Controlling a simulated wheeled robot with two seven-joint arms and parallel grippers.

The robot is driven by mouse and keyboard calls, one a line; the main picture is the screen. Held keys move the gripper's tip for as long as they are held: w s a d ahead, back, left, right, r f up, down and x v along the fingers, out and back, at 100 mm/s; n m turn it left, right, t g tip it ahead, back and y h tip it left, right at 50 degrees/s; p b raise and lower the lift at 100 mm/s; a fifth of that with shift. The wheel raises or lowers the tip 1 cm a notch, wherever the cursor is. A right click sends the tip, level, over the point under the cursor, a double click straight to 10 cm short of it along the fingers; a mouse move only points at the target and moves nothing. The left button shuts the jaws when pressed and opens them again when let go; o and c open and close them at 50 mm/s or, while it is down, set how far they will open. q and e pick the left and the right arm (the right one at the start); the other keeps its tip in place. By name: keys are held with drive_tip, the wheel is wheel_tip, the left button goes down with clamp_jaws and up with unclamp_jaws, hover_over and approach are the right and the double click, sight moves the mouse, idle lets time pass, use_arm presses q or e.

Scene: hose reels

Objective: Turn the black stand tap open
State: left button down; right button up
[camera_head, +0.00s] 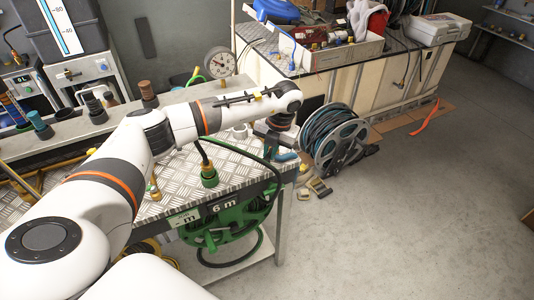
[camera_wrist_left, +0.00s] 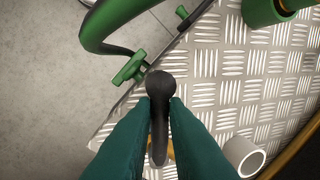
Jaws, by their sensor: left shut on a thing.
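The black stand tap shows in the left wrist view as a black rounded head with a lever (camera_wrist_left: 160,86) over the checker-plate bench top. My left gripper (camera_wrist_left: 160,108) has its two teal fingers closed on either side of this black lever, the lever running back between them. In the head view my left arm reaches across the bench, and the left gripper (camera_head: 284,156) is at the bench's right end. The tap cannot be made out there, behind my arm and gripper. My right gripper is not in view.
The bench top (camera_wrist_left: 215,115) holds a green hose connector (camera_head: 208,176) and a pale pipe stub (camera_wrist_left: 243,155). A green hose reel (camera_head: 228,226) is below it. A dark hose reel (camera_head: 333,136) stands right of the gripper.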

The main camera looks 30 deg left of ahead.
use_arm(q)
drive_tip(key=shift+d+f+n, duration=0.15)
drive_tip(key=shift+d+n, duration=0.15)
drive_tip(key=shift+n, duration=0.3)
drive_tip(key=shift+w+d+n+g+h+b, duration=0.15)
drive_tip(key=shift+w+d+n+g+b, duration=0.25)
drive_tip(key=shift+n, duration=0.95)
drive_tip(key=shift+w+d+n+g+h+b, duration=0.2)
drive_tip(key=shift+w+d+n, duration=0.35)
drive_tip(key=shift+n, duration=0.85)
drive_tip(key=shift+w+d+n+g+h+b, duration=0.25)
drive_tip(key=shift+w+d+n, duration=0.25)
drive_tip(key=shift+n, duration=0.85)
drive_tip(key=c, duration=1.4)
unclamp_jaws()
drive_tip(key=shift+c, duration=0.2)
drive_tip(key=shift+r, duration=0.2)
